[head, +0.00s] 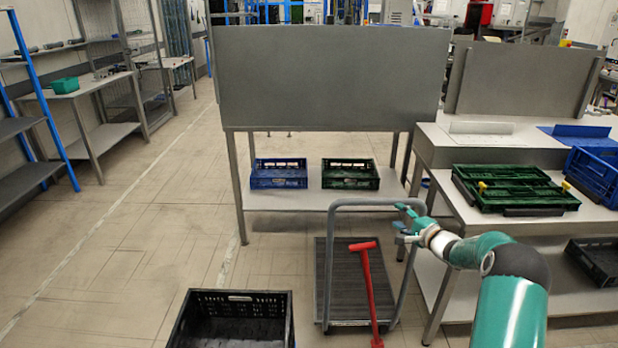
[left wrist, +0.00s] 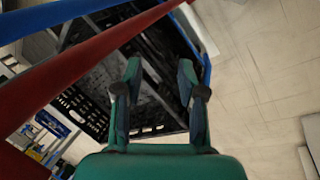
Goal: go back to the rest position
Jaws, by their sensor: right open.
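My right gripper (head: 402,222) is open and empty in the head view. Its green and grey arm comes in from the lower right, and the fingers are near the grey handle of the trolley (head: 350,290). My left arm does not show in the head view. In the left wrist view my left gripper (left wrist: 160,66) has its two green fingers apart, with nothing between them. Behind them is a black crate (left wrist: 75,100), seen at a tilt.
A black crate (head: 190,325) stands on the floor at the bottom. A red bar (head: 367,290) leans across the trolley. Blue (head: 278,184) and green (head: 350,185) crates sit on the lower shelf behind. Green crates (head: 510,208) lie on the right table (head: 590,218). The left floor is clear.

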